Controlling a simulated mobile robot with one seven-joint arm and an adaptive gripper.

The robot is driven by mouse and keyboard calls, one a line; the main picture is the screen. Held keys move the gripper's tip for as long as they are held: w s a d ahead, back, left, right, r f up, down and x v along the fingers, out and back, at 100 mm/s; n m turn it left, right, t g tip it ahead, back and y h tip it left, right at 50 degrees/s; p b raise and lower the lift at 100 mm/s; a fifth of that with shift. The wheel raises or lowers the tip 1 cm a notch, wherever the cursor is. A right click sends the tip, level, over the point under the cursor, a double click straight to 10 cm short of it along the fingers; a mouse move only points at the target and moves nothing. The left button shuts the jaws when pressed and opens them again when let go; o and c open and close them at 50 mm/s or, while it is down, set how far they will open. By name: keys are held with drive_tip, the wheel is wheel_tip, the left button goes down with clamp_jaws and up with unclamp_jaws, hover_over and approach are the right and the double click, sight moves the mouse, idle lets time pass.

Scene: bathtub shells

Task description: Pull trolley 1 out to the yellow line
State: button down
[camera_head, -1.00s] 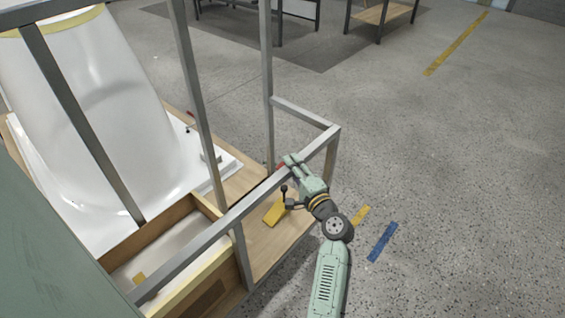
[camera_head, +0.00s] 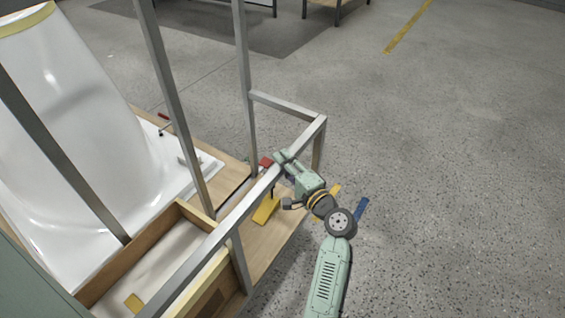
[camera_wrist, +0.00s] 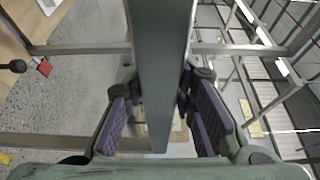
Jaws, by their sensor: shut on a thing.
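The trolley (camera_head: 266,240) is a grey metal frame with a wooden deck and carries a white bathtub shell (camera_head: 85,110). No number shows on it. My gripper (camera_head: 282,160) is shut on the trolley's top handle bar (camera_head: 228,218), near its right corner. In the wrist view, the bar (camera_wrist: 160,60) runs between the purple finger pads of my gripper (camera_wrist: 165,115). A long yellow line (camera_head: 408,27) lies on the floor at the upper right. A short yellow strip (camera_head: 335,188) lies beside the trolley's right end, partly hidden by my arm.
A blue floor strip (camera_head: 362,208) lies right of my arm. A yellow part (camera_head: 266,207) and a wooden box (camera_head: 195,213) are on the deck. A rack (camera_head: 335,8) stands at the back. The floor at the right is clear.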

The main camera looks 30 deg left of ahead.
drive_tip(key=c, duration=1.3)
unclamp_jaws()
drive_tip(key=v, duration=1.2)
